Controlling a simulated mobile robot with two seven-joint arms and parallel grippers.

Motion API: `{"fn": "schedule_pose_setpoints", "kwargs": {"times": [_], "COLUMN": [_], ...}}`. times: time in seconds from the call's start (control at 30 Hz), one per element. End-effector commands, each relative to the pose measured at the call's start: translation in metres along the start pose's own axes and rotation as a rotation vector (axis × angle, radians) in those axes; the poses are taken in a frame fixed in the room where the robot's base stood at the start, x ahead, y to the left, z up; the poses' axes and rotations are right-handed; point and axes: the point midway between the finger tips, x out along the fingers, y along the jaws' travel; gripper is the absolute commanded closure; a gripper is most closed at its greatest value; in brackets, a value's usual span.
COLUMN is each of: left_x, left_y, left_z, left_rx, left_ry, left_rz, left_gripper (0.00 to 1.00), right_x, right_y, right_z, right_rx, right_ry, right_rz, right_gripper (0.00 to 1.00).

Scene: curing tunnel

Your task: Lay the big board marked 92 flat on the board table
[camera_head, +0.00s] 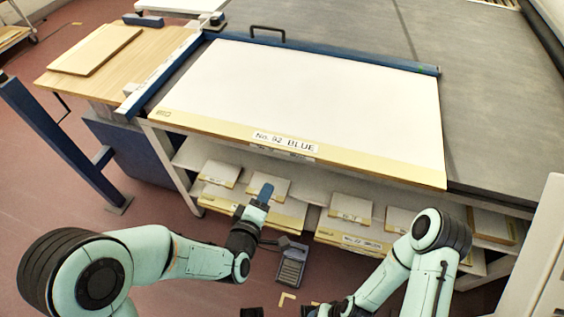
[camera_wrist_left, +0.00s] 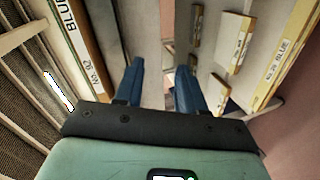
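The big board marked No. 92 BLUE (camera_head: 310,90) lies flat on the grey board table (camera_head: 480,110), white face up. Its far side is close to the blue rail and its left side close to the blue and white rail. Its labelled front edge runs along the table's front edge. The label also shows at left in the left wrist view (camera_wrist_left: 95,68). My left gripper (camera_head: 265,192) is below and in front of the board, apart from it. In the left wrist view its blue fingers (camera_wrist_left: 158,78) are spread with nothing between them.
Shelves under the table hold several smaller boards (camera_head: 350,207) and larger ones (camera_head: 350,242). A wooden side table (camera_head: 75,75) with a pale board (camera_head: 95,48) stands at left. A blue post (camera_head: 60,140) stands nearer. A grey device (camera_head: 291,265) is by my left gripper.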

Motion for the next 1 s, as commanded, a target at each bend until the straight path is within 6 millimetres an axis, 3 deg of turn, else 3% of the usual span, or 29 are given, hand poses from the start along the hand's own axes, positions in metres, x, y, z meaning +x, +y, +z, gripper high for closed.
{"fn": "schedule_pose_setpoints", "kwargs": {"times": [0.03, 0.1, 0.23, 0.47, 0.8, 1.0], "left_x": [-0.003, -0.010, -0.018, -0.002, 0.046, 0.067], "left_y": [0.024, 0.053, 0.080, 0.092, 0.106, 0.108], "left_z": [0.003, 0.002, -0.001, -0.003, -0.006, -0.007], "left_rx": [-0.066, -0.148, -0.232, -0.244, -0.242, -0.244], "left_ry": [0.013, 0.024, 0.029, 0.030, 0.029, 0.030], "left_rz": [0.097, 0.196, 0.288, 0.300, 0.299, 0.299], "left_gripper": [0.61, 0.61, 0.61, 0.61, 0.61, 0.61], "right_x": [0.012, 0.018, 0.021, 0.015, 0.001, 0.015], "right_y": [0.003, 0.005, 0.005, 0.003, 0.001, 0.004], "right_z": [-0.003, -0.005, -0.007, -0.003, 0.005, -0.001], "right_rx": [0.000, -0.001, -0.001, -0.002, 0.000, 0.000], "right_ry": [0.004, 0.009, 0.014, 0.005, -0.017, -0.002], "right_rz": [0.000, -0.001, -0.002, -0.002, 0.003, 0.000], "right_gripper": [0.37, 0.37, 0.37, 0.37, 0.37, 0.37]}}
